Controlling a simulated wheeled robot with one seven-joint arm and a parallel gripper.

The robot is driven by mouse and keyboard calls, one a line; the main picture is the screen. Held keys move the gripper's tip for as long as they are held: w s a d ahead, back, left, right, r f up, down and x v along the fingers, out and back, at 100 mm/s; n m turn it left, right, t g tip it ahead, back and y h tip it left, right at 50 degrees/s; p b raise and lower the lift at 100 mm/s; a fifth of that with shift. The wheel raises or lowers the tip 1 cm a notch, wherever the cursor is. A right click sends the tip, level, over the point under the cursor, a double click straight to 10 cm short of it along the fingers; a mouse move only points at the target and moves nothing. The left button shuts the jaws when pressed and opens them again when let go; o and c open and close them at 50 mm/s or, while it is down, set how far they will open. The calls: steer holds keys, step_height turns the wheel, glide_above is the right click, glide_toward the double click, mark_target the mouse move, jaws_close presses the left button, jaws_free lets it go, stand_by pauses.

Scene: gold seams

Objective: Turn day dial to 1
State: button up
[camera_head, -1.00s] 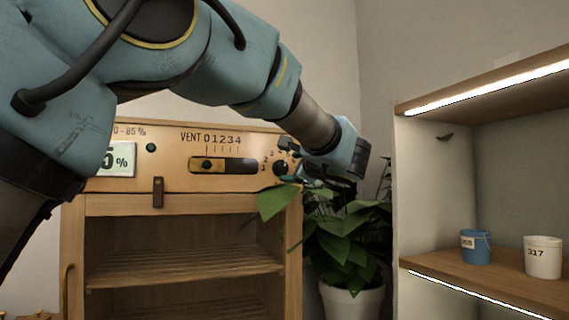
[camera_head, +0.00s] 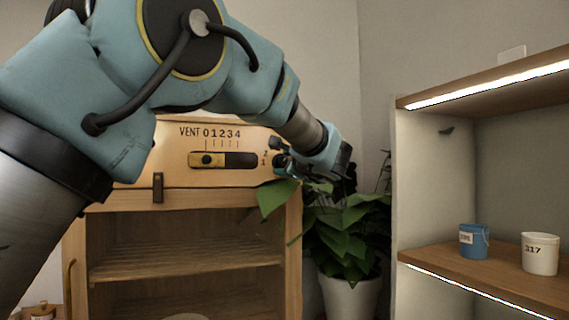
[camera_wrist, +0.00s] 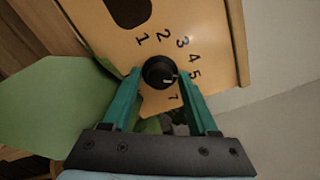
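The day dial (camera_wrist: 158,71) is a round black knob on the tan cabinet panel (camera_wrist: 215,35). In the wrist view numerals 1 to 5 and 7 show around it, with 6 hidden by a finger. A small white mark on the knob faces the lower right, between 5 and 7. My gripper (camera_wrist: 161,80) is open, with one teal finger on each side of the knob. The left fingertip is close to it; I cannot tell whether either finger touches. In the head view my gripper (camera_head: 280,160) covers the dial at the panel's right end.
A vent slider (camera_head: 207,160) sits left of the dial, near its left end. A potted plant (camera_head: 345,235) stands right of the cabinet, and a large leaf (camera_head: 277,197) reaches just below the dial. Shelves (camera_head: 500,270) with a blue and a white pot are at right.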

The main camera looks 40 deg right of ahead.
steer(key=c, duration=0.5)
steer(key=shift+f, duration=0.1)
steer(key=shift+c, duration=0.2)
steer(key=shift+f+b, duration=0.1)
steer(key=shift+b, duration=0.45)
